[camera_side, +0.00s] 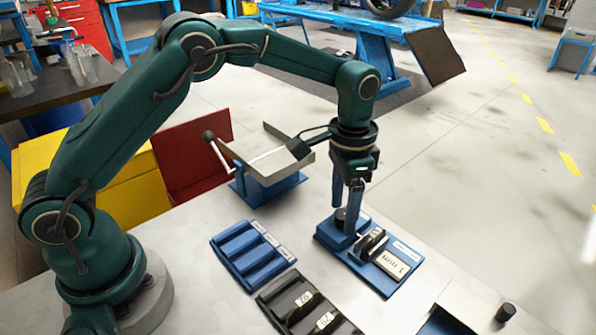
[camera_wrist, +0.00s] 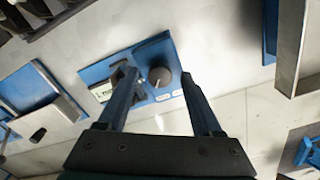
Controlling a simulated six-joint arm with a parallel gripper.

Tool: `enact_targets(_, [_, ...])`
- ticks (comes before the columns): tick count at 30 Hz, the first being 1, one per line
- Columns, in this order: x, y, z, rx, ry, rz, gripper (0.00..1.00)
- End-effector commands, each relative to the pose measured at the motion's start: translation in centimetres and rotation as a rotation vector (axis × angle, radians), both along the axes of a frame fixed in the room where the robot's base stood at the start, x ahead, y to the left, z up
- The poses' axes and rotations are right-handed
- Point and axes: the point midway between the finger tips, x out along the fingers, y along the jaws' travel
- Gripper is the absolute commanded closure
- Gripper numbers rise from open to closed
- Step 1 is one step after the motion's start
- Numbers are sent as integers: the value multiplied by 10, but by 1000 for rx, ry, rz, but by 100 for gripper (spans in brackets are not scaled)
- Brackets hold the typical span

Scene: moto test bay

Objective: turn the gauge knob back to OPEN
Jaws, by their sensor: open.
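The gauge knob (camera_side: 341,217) is a small dark round knob on a blue block at the left end of the blue unit plate (camera_side: 388,284). In the wrist view the knob (camera_wrist: 160,76) appears between my two fingers, nearer the right one, with no visible contact. Two small white labels (camera_wrist: 163,97) lie beside it, too small to read, and I cannot tell its pointer direction. My gripper (camera_side: 347,215) points down over the knob, open, with one finger hiding part of the block. Its open fingers also show in the wrist view (camera_wrist: 157,79).
A blue slotted tray (camera_side: 235,243) and a black rack (camera_side: 275,304) stand to the left and front. A metal tray (camera_side: 290,145) on a blue base stands behind.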

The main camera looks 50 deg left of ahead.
Motion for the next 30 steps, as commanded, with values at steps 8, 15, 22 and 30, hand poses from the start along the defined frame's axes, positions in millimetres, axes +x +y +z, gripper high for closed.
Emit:
enact_targets(8, [1, 0, 27, -1, -5, 0, 33])
enact_targets(15, [1, 1, 50, -1, -3, 0, 33])
enact_targets(22, [0, 1, 52, 0, 0, 0, 33])
enact_targets(30, [5, 8, 82, -16, -75, 22, 33])
